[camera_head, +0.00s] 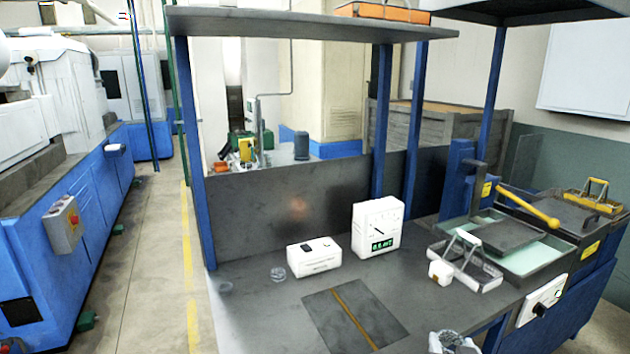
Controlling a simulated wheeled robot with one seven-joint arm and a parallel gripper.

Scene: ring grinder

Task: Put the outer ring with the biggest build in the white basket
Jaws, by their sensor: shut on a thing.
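The white basket (478,274) stands on the bench at the right, with its handle raised. A small ring (278,274) lies on the bench left of the white box. Another ring (225,287) lies farther left, near the bench's edge. My gripper (453,342) shows at the bottom edge, right of centre, in front of the white basket and apart from it. It is shut on a grey metallic thing, apparently a ring, mostly cut off by the frame. I cannot compare its size with the other rings.
A white box (314,258) and a white gauge with a green display (378,229) stand mid-bench. A dark plate (356,317) lies in front. A small white block (440,272) sits at the basket's left. A yellow basket (590,200) and yellow-handled lever (528,207) are at right.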

